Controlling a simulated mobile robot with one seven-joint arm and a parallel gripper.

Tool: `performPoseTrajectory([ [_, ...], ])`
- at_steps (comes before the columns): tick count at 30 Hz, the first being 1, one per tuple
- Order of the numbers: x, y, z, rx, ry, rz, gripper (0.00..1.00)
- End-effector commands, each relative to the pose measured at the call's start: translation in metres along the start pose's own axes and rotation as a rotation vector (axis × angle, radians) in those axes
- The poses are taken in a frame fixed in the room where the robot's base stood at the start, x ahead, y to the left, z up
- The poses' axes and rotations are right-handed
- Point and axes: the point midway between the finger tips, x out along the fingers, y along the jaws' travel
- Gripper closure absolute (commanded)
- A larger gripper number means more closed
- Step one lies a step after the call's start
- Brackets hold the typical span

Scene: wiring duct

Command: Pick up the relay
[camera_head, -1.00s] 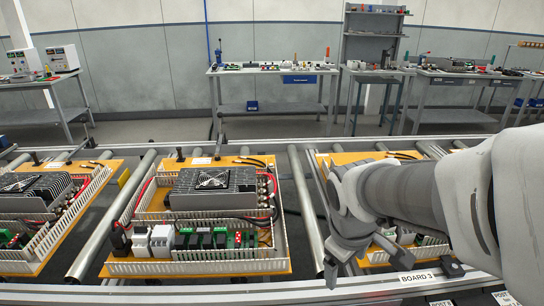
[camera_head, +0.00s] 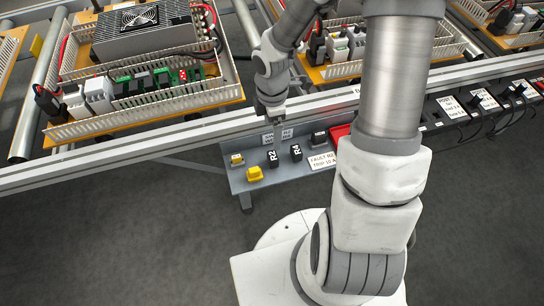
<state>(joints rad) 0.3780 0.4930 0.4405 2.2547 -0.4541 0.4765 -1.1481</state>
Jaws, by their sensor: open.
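Two small black blocks with white lettering, R2 (camera_head: 272,158) and R4 (camera_head: 296,153), stand on a grey shelf (camera_head: 243,186) in front of the conveyor rail. They look like relays; the frames do not show which one is meant. My gripper (camera_head: 275,143) is open and points down just above and behind R2. Its fingers are thin and small in this view, so I cannot tell whether they touch R2 or reach around it.
Yellow blocks (camera_head: 255,174), another black block (camera_head: 319,138), a red bin (camera_head: 340,131) and a white label (camera_head: 323,161) share the shelf. The metal rail (camera_head: 180,135) runs behind it. Wired boards (camera_head: 150,120) stand beyond. My forearm covers the shelf's right part.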

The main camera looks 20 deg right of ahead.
Motion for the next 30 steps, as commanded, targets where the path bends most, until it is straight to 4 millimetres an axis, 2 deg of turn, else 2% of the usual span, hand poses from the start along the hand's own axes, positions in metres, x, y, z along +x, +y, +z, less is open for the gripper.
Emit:
performPoseTrajectory([
  [1,0.018,-0.001,-0.001,-0.003,0.001,-0.004,0.1],
  [10,0.081,-0.001,-0.001,-0.001,0.0,-0.003,0.1],
  [15,0.097,0.0,0.0,0.001,0.0,-0.001,0.1],
  [20,0.103,0.0,0.001,0.001,-0.001,-0.001,0.1],
  [30,0.149,0.003,0.002,0.002,0.0,-0.001,0.1],
])
